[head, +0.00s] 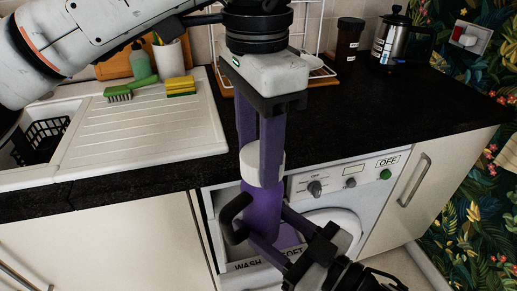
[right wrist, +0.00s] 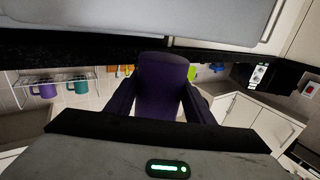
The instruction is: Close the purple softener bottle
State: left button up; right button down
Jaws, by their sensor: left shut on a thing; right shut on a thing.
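The purple softener bottle (head: 262,205) is upright in front of the washing machine, below the counter edge. A white cap (head: 266,158) is at its top; I cannot tell if it is seated or just touching. My left gripper (head: 262,155) comes down from above, its long fingers shut on the white cap. My right gripper (head: 265,232) comes from the lower right and is shut on the bottle's body. In the right wrist view the purple bottle (right wrist: 162,85) fills the space between the fingers. The cap is not clear there.
The washing machine (head: 325,183) has an open drawer marked WASH and SOFT behind the bottle. The black counter (head: 350,118) runs above it, with a sink drainer (head: 150,125) at left, a sponge (head: 181,86) and a kettle (head: 394,38). Cupboards flank the machine.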

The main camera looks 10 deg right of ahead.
pick_arm(q)
jog(key=o, duration=1)
jog(key=shift+r, duration=2.3)
jog(key=shift+c, duration=0.2)
